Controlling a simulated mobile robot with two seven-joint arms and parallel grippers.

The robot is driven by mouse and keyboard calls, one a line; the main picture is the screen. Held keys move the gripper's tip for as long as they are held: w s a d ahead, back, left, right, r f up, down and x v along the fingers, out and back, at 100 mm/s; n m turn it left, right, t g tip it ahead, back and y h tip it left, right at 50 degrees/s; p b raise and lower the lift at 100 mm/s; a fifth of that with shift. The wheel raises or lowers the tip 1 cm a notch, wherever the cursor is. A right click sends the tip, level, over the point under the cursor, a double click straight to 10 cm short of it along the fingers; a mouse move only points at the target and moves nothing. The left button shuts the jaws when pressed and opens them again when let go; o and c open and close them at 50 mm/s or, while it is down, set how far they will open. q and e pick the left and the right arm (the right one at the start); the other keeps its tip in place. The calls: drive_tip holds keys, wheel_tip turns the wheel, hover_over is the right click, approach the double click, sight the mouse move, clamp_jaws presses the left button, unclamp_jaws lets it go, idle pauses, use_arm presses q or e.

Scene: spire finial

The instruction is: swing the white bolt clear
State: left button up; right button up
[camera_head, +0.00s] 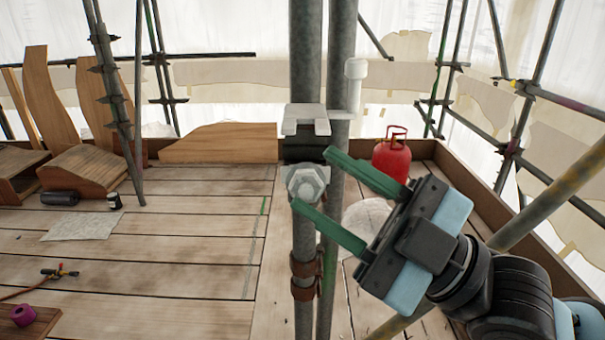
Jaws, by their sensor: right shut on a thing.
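A pale hex nut (306,183) with a round bolt end in its middle faces me on a clamp around the front grey pole. My right gripper (311,178) reaches in from the right, one green finger above and one below the nut, and is shut on it. Just above is a white slotted bracket (307,118) across the poles. A white bolt-like piece with a thick round head (355,70) stands upright at the right of the rear pole, apart from my fingers. The clamp's far side is hidden. My left gripper is not in view.
Two upright grey poles (305,50) stand close together, with a brown strap (306,268) lower down. A red gas bottle (391,160) stands behind my right gripper. A diagonal pole (545,195) passes near my right arm.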

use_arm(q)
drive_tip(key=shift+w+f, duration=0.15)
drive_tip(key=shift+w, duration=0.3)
use_arm(e)
drive_tip(key=shift+v, duration=1.2)
drive_tip(key=shift+w+d+r, duration=0.1)
